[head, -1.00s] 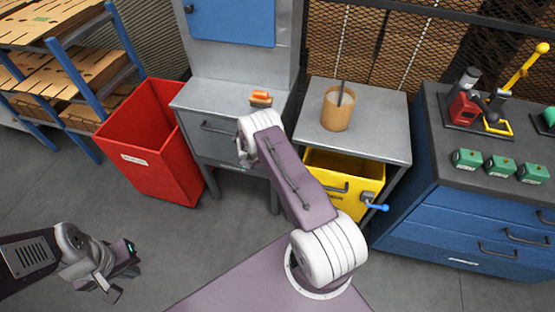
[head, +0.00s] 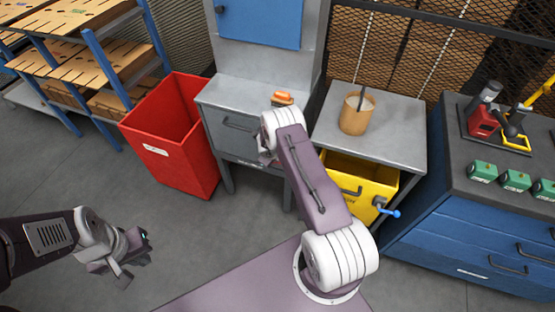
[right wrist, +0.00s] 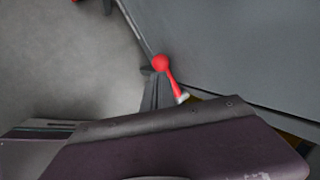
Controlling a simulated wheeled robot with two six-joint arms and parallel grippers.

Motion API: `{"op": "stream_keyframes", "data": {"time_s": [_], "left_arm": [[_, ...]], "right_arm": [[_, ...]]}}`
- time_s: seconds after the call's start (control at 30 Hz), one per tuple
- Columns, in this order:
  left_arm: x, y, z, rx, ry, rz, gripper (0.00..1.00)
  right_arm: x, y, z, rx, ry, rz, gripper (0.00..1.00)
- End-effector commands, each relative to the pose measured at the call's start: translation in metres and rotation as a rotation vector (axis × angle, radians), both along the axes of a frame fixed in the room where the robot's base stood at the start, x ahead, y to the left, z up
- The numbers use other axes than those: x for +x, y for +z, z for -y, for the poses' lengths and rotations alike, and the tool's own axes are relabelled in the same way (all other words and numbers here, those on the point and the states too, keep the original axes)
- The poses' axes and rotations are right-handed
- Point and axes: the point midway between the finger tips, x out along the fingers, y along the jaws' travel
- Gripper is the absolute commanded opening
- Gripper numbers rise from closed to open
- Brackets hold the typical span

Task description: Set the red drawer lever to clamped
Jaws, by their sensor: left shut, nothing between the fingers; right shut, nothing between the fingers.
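The red lever (right wrist: 163,66) shows in the right wrist view as a red ball knob on a short red shaft with a pale base, beside a grey panel. In the head view it is hidden behind my right arm. My right gripper (right wrist: 180,140) fills the bottom of the wrist view, just below the lever; it looks shut and apart from it, though the fingertips are unclear. In the head view this gripper is mostly hidden in front of the grey drawer cabinet (head: 232,125). My left gripper (head: 122,262) is shut and empty over the floor at lower left.
A red bin (head: 165,145) stands left of the grey cabinet. To the right, a yellow drawer (head: 360,182) with a blue lever (head: 389,212) sits under a table carrying a tan cup (head: 356,115). A blue cabinet (head: 470,225) stands farther right. Floor is clear at left.

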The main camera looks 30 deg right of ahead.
Motion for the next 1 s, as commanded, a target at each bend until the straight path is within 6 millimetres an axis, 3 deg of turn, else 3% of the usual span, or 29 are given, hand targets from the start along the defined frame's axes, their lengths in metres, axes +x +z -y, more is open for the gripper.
{"op": "stream_keyframes", "data": {"time_s": [0.03, 0.2, 0.4, 1.0], "left_arm": [[0.0, 0.003, 0.0, 0.0, 0.0, 0.0, 0.0], [0.0, 0.008, 0.0, 0.0, 0.0, -0.001, 0.0], [0.0, 0.016, 0.0, 0.0, 0.0, 0.0, 0.0], [0.0, 0.017, 0.0, 0.0, 0.0, 0.0, 0.0]], "right_arm": [[0.001, 0.015, -0.008, 0.0, 0.004, 0.003, 0.0], [-0.004, 0.052, -0.028, 0.0, 0.004, 0.003, 0.0], [-0.008, 0.08, -0.043, 0.001, 0.002, 0.002, 0.0], [-0.009, 0.086, -0.048, 0.0, 0.002, 0.001, 0.0]]}}
